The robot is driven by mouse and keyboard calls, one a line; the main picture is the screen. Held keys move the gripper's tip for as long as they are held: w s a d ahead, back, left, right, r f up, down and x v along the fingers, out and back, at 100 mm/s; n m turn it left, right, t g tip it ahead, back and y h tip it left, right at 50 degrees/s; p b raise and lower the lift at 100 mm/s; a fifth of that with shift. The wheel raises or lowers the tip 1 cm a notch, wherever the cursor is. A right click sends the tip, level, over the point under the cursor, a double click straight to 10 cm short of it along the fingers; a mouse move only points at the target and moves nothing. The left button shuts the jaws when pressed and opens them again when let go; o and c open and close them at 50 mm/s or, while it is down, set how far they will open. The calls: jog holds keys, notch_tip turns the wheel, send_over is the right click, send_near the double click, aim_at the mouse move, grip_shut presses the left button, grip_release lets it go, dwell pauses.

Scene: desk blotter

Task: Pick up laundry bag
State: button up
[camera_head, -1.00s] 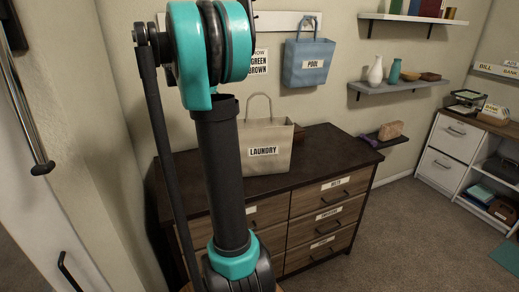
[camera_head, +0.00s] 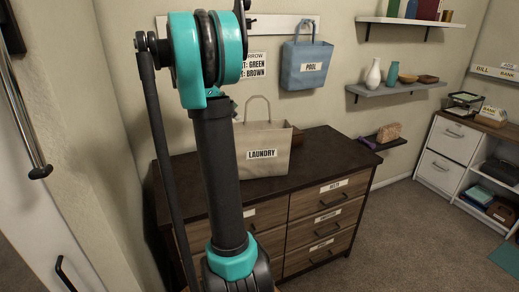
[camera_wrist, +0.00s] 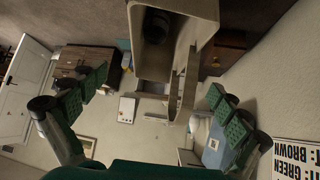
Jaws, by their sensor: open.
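The laundry bag (camera_head: 264,140) is a beige tote with a LAUNDRY label and a looped handle. It stands upright on the dark dresser top (camera_head: 318,145), partly behind my arm in the head view. In the wrist view a beige open-topped shape with a handle, apparently this bag (camera_wrist: 208,20), fills the upper middle, mouth and handle toward the picture's centre. My gripper (camera_wrist: 160,110) is open, its green-padded fingers spread wide either side of the handle's end. Nothing is held between them. The gripper does not show clearly in the head view.
A blue POOL bag (camera_head: 307,66) hangs on the wall rail to the right. A printed sign (camera_head: 254,65) is on the wall behind the laundry bag; it also shows in the wrist view (camera_wrist: 296,158). Shelves with vases (camera_head: 373,75) are farther right. The dresser's right part is clear.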

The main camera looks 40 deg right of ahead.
aim_at(257, 128)
jog(key=x, duration=1.1)
jog(key=shift+d+f, duration=0.2)
jog(key=c, duration=1.5)
jog(key=shift+r, duration=0.1)
